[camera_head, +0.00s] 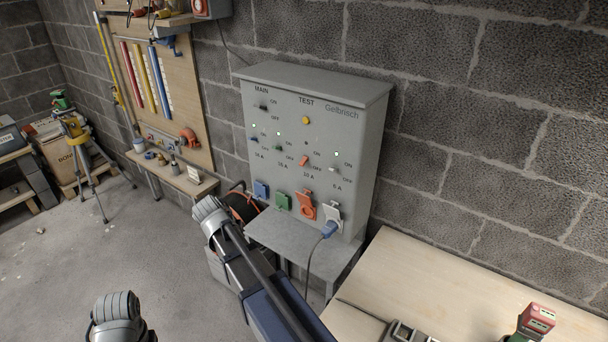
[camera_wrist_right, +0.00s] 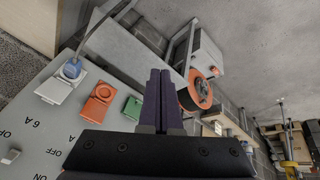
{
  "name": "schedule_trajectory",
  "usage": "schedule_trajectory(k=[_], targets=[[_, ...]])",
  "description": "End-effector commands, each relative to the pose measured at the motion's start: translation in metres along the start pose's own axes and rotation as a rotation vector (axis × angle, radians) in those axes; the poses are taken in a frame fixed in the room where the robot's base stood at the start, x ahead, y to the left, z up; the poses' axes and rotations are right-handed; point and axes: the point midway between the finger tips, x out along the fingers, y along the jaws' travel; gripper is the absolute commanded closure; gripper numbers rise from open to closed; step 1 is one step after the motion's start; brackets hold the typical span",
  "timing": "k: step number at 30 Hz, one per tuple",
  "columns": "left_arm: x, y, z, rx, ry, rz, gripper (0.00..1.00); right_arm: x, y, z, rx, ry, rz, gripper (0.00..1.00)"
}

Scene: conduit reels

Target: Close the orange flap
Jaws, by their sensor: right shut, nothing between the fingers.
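The orange flap (camera_head: 306,197) is on the grey panel in the head view, raised above its orange socket. In the right wrist view the orange flap (camera_wrist_right: 95,112) shows tilted away from the round socket face (camera_wrist_right: 104,92). My right gripper (camera_wrist_right: 160,72) is shut and empty, its dark fingers apart from the flap, beyond the green cover in the picture. In the head view my right arm's grey wrist is left of the panel, its fingers hidden. My left arm's grey joint shows at the lower left; its fingers are out of view.
A blue cover (camera_head: 261,190) and a green cover (camera_head: 283,201) sit left of the orange one. A blue plug (camera_head: 328,230) with a cable fills the right socket. A grey shelf (camera_head: 300,240) juts out below. A wooden table (camera_head: 470,270) stands at right.

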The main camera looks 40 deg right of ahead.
Motion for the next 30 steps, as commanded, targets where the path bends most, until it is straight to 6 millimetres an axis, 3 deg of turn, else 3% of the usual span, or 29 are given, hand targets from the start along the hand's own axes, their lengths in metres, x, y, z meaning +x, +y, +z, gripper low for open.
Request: schedule_trajectory(k=[1,3,6,9,14,23,30], targets=[[-0.027,-0.003,0.002,0.0,0.0,0.0,0.24,-0.008,0.027,-0.051,0.121,0.035,0.032,1.0],[-0.041,-0.004,0.002,0.0,0.0,0.0,0.24,-0.005,0.062,-0.096,0.27,0.088,0.067,1.0],[-0.056,-0.005,0.003,0.0,0.0,0.0,0.24,-0.002,0.107,-0.144,0.436,0.153,0.106,1.0],[-0.065,-0.006,0.004,0.001,0.0,0.0,0.24,0.0,0.14,-0.173,0.546,0.199,0.129,1.0],[-0.069,-0.007,0.004,0.001,0.0,0.0,0.24,0.003,0.164,-0.191,0.623,0.234,0.144,1.0],[-0.061,-0.006,0.004,0.001,0.0,0.0,0.24,0.011,0.165,-0.191,0.628,0.236,0.144,1.0],[-0.039,-0.004,0.002,0.001,0.0,0.0,0.24,0.038,0.17,-0.195,0.628,0.235,0.145,1.0]])
